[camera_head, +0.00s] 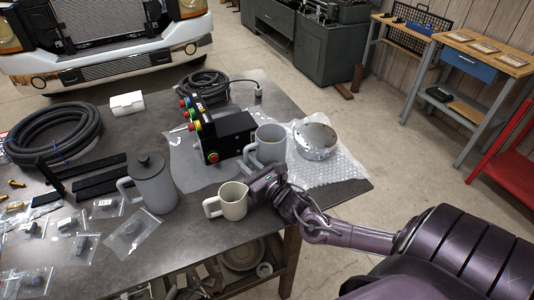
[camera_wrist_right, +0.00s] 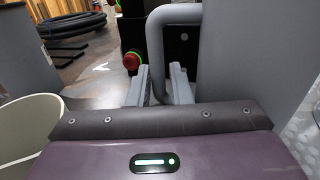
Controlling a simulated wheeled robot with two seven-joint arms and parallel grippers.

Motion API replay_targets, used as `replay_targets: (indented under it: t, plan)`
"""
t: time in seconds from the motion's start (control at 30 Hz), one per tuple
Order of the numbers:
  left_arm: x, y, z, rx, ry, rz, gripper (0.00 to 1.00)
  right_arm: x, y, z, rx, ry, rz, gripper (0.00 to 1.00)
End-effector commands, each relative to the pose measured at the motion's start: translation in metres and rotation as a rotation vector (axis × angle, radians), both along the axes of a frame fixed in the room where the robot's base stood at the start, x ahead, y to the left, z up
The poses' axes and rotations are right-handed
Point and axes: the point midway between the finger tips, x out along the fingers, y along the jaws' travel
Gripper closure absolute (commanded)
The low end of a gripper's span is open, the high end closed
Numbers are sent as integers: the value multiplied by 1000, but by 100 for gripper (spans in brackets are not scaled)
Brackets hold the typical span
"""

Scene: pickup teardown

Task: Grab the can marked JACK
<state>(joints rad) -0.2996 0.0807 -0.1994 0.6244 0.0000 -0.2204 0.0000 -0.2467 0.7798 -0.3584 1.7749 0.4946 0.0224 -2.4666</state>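A large grey handled can (camera_head: 270,142) stands at the right part of the table; it also shows in the right wrist view (camera_wrist_right: 250,60). I can read no JACK marking on it. My right gripper (camera_head: 262,176) is in front of it. A tall grey lidded pot (camera_head: 153,184) is further left. No JACK label is legible on these. My left gripper is out of view.
A black control box (camera_head: 230,132) with coloured buttons stands behind the can. A round silver part (camera_head: 315,140) lies on bubble wrap (camera_head: 340,168) to its right. Coiled hose (camera_head: 52,134) and several bagged parts lie at left. The table edge is close to the gripper.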

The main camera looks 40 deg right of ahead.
Motion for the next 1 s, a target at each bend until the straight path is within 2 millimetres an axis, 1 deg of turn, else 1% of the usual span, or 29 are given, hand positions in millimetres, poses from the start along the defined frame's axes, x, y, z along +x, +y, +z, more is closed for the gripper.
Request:
replay_targets:
  t: [0.07, 0.27, 0.3, 0.4, 0.43, 1.0]
  plan:
    - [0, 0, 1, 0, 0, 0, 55, 3, 0, 0, 1, 0, -1, 82]
    - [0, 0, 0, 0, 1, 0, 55, 4, 0, -1, 1, 1, 0, 82]
    - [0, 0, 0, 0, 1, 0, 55, 4, 0, -1, 1, 0, 0, 84]
    - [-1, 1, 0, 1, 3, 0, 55, 4, 0, -1, 1, 0, 0, 97]
    - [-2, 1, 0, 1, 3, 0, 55, 4, 0, -1, 1, 0, 0, 100]
    - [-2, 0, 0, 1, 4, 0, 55, 4, 0, 2, -1, -5, 0, 100]
